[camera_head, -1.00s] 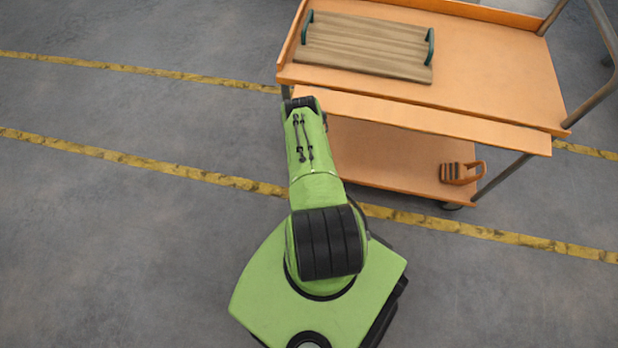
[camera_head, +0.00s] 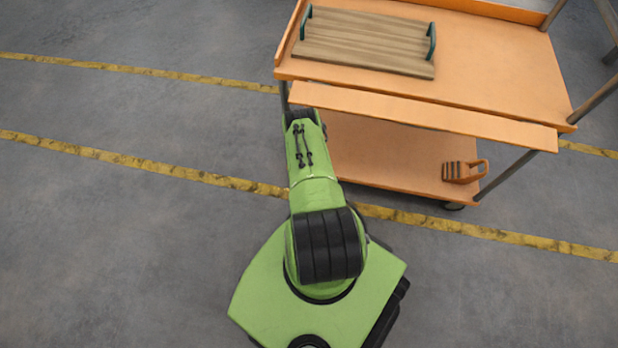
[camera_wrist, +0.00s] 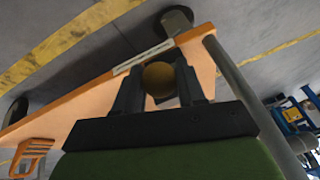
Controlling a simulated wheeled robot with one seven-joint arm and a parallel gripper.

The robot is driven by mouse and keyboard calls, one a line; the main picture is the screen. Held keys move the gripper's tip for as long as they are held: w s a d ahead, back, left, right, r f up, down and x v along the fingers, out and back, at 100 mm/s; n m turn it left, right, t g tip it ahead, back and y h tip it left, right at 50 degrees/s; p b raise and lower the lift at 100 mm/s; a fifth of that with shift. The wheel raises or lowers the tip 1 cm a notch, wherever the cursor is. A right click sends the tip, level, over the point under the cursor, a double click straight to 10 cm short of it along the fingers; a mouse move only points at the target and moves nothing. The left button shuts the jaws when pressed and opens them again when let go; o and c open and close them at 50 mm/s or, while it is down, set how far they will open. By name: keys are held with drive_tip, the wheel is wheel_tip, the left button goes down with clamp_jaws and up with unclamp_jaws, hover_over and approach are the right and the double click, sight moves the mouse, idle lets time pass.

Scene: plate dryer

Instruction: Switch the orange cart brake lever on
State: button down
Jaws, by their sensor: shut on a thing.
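The orange cart (camera_head: 505,85) stands at the upper right in the head view. In the wrist view its lower shelf (camera_wrist: 85,104) runs behind my gripper (camera_wrist: 160,88). The two black fingers are shut on a round brownish-yellow knob (camera_wrist: 158,79), which looks like the end of the brake lever. The rest of the lever is hidden, so I cannot tell its position. In the head view my gripper is hidden beyond my arm, at the cart's left side.
A wooden board with green handles (camera_head: 365,42) lies on the cart's top. A small orange object with a handle (camera_head: 464,172) is on the lower shelf; it shows in the wrist view too (camera_wrist: 33,155). A grey post (camera_wrist: 240,88) stands right of my gripper. Floor to the left is clear.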

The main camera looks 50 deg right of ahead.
drive_tip(key=shift+s+a+f, duration=0.1)
drive_tip(key=shift+a+f, duration=0.1)
drive_tip(key=shift+f, duration=0.05)
drive_tip(key=shift+s+a+f, duration=0.15)
drive_tip(key=shift+a+f, duration=0.2)
drive_tip(key=shift+f, duration=0.5)
drive_tip(key=shift+s+a+f, duration=0.2)
drive_tip(key=shift+a+f, duration=0.1)
drive_tip(key=shift+f, duration=0.6)
drive_tip(key=shift+s+a+f, duration=0.15)
drive_tip(key=shift+a+f, duration=0.2)
drive_tip(key=shift+f, duration=0.6)
drive_tip(key=c, duration=0.7)
unclamp_jaws()
drive_tip(key=shift+c, duration=0.2)
drive_tip(key=shift+w+d, duration=0.1)
